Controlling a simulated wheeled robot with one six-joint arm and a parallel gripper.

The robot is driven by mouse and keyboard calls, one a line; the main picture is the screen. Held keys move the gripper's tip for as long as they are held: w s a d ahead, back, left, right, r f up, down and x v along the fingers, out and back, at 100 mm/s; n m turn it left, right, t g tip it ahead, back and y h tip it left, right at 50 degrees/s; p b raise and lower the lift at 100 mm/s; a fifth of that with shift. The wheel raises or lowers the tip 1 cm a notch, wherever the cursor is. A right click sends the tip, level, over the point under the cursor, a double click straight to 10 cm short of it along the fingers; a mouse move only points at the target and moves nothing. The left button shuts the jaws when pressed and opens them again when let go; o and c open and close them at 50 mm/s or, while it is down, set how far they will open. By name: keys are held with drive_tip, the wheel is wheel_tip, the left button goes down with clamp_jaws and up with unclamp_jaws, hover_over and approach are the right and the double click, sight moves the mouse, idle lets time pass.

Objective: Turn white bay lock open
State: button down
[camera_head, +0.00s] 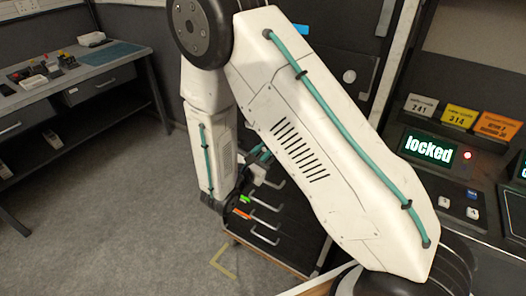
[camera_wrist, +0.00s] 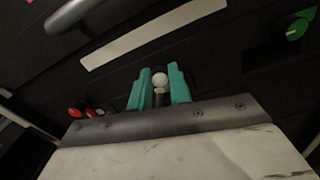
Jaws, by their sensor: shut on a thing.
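In the wrist view, my gripper (camera_wrist: 160,90) has its two teal fingers closed around a small white round-headed knob (camera_wrist: 160,79) on a dark panel. This looks like the white bay lock. Its lower part is hidden between the fingers, and which way it is turned cannot be told. In the head view, my gripper is mostly hidden by my own arm, close to the dark drawer cabinet (camera_head: 287,238). A display (camera_head: 428,149) at the right reads "locked", with a red light (camera_head: 467,155) beside it.
In the wrist view, a pale strip (camera_wrist: 150,35), a grey bar handle (camera_wrist: 80,12) and a green round part (camera_wrist: 297,29) lie on the panel. A workbench (camera_head: 75,85) stands at the left of the head view. The grey floor (camera_head: 120,215) between is clear.

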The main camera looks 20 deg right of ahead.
drive_tip(key=n, duration=0.3)
drive_tip(key=shift+n, duration=0.4)
drive_tip(key=n, duration=0.4)
drive_tip(key=shift+n, duration=0.3)
drive_tip(key=n, duration=0.4)
drive_tip(key=shift+n, duration=2.4)
drive_tip(key=shift+a, duration=0.1)
drive_tip(key=c, duration=1.3)
unclamp_jaws()
